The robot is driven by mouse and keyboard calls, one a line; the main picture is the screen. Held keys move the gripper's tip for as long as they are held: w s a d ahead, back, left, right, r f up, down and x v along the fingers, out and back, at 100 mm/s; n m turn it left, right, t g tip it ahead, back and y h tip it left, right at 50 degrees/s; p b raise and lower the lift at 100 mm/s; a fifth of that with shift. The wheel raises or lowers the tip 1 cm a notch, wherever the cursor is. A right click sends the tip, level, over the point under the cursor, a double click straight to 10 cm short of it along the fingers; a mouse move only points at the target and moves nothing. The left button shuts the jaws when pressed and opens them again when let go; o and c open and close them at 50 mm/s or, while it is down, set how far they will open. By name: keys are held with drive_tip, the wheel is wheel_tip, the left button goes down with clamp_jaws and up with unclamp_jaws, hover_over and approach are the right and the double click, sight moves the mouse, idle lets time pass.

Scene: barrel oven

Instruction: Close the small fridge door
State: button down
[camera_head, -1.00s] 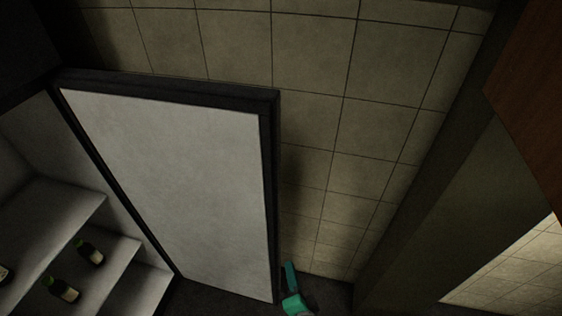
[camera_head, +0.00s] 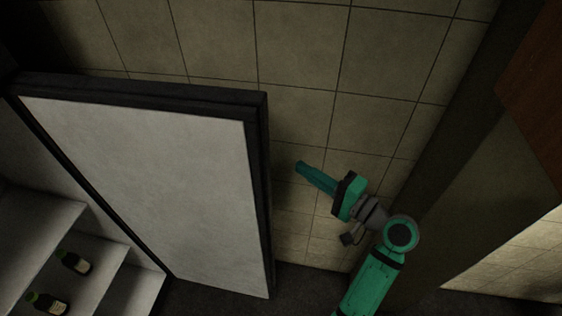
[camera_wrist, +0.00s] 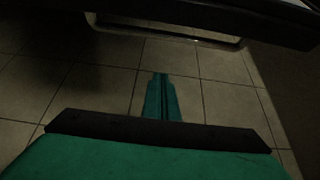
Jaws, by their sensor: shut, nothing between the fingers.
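The small fridge stands open at the left of the head view, with bottles (camera_head: 74,262) on its white shelves (camera_head: 95,250). Its door (camera_head: 150,180) has a white inner panel and a dark frame, and stands swung wide open. My teal gripper (camera_head: 299,166) is to the right of the door's free edge, in front of the tiled wall, pointing up and left. It appears apart from the door. In the wrist view my gripper (camera_wrist: 159,76) shows its fingers together with nothing between them.
A tiled wall (camera_head: 300,60) stands behind the door. A dark pillar (camera_head: 430,150) and a brown panel (camera_head: 535,80) are at the right. In the wrist view a dark edge (camera_wrist: 230,18) crosses the top. Dark floor shows below the door.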

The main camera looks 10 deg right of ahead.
drive_tip(key=x, duration=1)
drive_tip(key=shift+s+a, duration=0.3)
drive_tip(key=shift+s, duration=0.3)
drive_tip(key=shift+s+a, duration=0.35)
drive_tip(key=shift+s, duration=0.3)
drive_tip(key=shift+s+a, duration=0.3)
drive_tip(key=shift+s, duration=0.3)
